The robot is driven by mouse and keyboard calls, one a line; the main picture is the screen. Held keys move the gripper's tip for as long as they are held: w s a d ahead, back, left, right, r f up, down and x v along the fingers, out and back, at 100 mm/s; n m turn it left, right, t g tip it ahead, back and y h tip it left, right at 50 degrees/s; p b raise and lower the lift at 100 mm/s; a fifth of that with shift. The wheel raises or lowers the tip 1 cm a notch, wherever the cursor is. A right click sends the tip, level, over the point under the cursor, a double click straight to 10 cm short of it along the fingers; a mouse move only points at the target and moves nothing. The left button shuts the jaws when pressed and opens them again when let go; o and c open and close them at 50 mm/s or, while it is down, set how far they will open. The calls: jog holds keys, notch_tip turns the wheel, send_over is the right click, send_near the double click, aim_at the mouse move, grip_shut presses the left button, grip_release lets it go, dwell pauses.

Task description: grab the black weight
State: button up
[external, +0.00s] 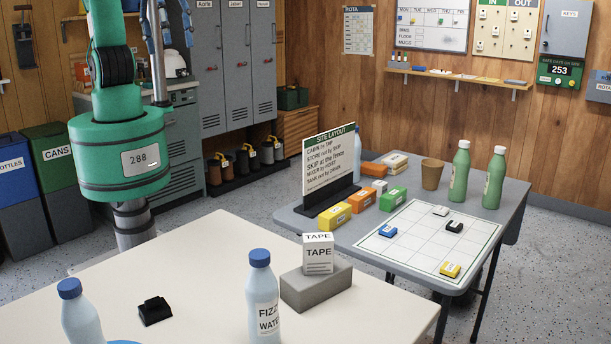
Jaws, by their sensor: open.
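A small black object with a wide base and a narrower raised top, which looks like the black weight (155,310), sits on the cream near table, toward the left. It stands apart from the things around it and nothing covers it. I do not see my gripper in the external view. Only green and grey parts of my body show at the upper left, behind the table. A smaller black piece (454,226) lies on the white grid sheet (407,250) on the grey table at the right.
On the near table (210,262), blue-capped bottles (263,305) (80,315) stand either side of the black object, with a blue item (124,342) at the front edge. A tape box (318,254) rests on a grey block (316,285). The table's left-back area is clear.

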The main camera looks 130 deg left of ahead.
jog(key=w+d+f, duration=0.6)
jog(key=w, duration=0.1)
jog(key=m+g, duration=0.1)
jog(key=g, duration=0.2)
send_over(154, 307)
notch_tip(154, 307, down, 29)
jog(key=shift+s+y, duration=0.3)
jog(key=shift+s, duration=0.1)
notch_tip(154, 307, down, 8)
jog(key=shift+a+r+b, duration=0.1)
jog(key=shift+r+b, duration=0.05)
jog(key=shift+b, duration=0.7)
jog(key=shift+f, duration=0.4)
jog(key=shift+f, duration=0.15)
